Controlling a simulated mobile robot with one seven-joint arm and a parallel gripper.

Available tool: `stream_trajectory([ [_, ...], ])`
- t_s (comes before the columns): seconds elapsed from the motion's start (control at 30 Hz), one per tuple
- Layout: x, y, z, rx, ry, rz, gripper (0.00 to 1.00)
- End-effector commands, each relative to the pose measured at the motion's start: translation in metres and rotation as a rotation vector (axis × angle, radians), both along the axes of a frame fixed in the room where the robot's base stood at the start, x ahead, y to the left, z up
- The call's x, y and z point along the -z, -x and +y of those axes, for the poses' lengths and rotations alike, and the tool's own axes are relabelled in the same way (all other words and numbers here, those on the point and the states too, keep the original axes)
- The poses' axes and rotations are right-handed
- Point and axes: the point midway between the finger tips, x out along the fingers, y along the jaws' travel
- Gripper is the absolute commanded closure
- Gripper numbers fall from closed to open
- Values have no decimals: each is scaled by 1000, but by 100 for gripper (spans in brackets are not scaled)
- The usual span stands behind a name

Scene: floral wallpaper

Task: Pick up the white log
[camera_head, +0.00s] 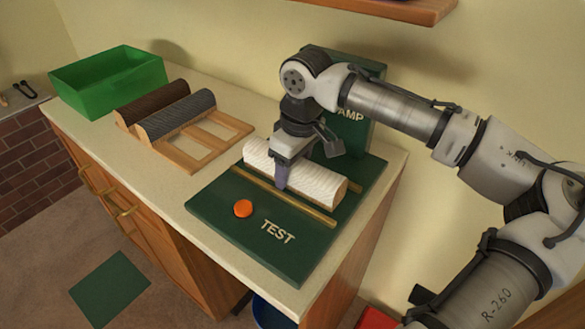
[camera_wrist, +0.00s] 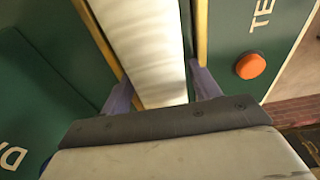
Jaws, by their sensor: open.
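The white log (camera_head: 318,181) lies on the green test board (camera_head: 215,204), between two thin wooden rails. My gripper (camera_head: 284,178) points down over the middle of the log, with one finger showing on its near side. In the wrist view, my gripper (camera_wrist: 160,92) is open, with its purple fingers on either side of the white log (camera_wrist: 145,40). The right finger looks very close to the log; whether either finger touches it I cannot tell. The head view hides the far finger and part of the log behind my gripper.
An orange button (camera_head: 243,208) sits on the board's near side. A wooden rack (camera_head: 205,150) with a brown log (camera_head: 152,102) and a grey log (camera_head: 178,115) stands left, beside a green bin (camera_head: 108,80). A green upright panel (camera_head: 357,138) stands behind the board.

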Motion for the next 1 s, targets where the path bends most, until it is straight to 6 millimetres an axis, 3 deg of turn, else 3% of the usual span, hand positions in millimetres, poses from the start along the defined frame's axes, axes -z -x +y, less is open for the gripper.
stream_trajectory([
  [0.23, 1, 0, 0, 0, -1, -1, 40],
  [0.6, 1, 0, 0, 0, -1, -2, 88],
  [1.0, -10, -1, 1, 0, -2, -2, 90],
])
